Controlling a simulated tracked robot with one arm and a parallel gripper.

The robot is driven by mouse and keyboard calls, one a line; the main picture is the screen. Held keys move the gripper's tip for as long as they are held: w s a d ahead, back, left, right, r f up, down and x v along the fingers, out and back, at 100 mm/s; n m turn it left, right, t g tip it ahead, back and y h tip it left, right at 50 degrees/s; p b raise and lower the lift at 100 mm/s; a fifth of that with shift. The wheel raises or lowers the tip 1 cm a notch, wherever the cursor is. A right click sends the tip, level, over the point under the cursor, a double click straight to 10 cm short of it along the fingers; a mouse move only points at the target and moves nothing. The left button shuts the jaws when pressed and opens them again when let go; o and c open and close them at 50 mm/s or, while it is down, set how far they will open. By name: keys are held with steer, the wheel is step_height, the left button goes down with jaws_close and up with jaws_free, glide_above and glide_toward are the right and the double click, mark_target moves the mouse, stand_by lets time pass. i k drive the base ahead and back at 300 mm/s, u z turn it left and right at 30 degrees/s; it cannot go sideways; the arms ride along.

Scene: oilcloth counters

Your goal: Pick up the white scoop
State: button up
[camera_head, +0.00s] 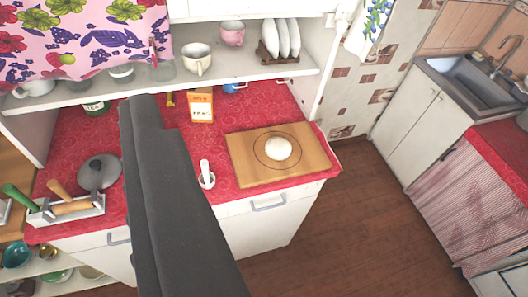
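A small white object (207,176) that looks like the white scoop is on the red patterned counter cloth (226,191), near the front edge and left of a wooden board. Its handle points up and its lower end is a rounded white ring or bowl; it is too small to see more. A long dark grey part of my arm runs up the middle of the view, just left of the white object and apart from it in the picture. No fingertips can be made out, so I cannot tell whether my gripper is open or shut.
The wooden board (243,169) holds a pale dough ball (278,149). An orange and white packet (201,106) stands behind. A pot lid (99,172) and a utensil box (66,215) are at left. A shelf with cups hangs above. Open floor (345,235) lies right.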

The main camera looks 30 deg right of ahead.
mark_target(207, 179)
steer(key=z, duration=0.1)
steer(key=i, duration=0.6)
steer(key=z, duration=0.7)
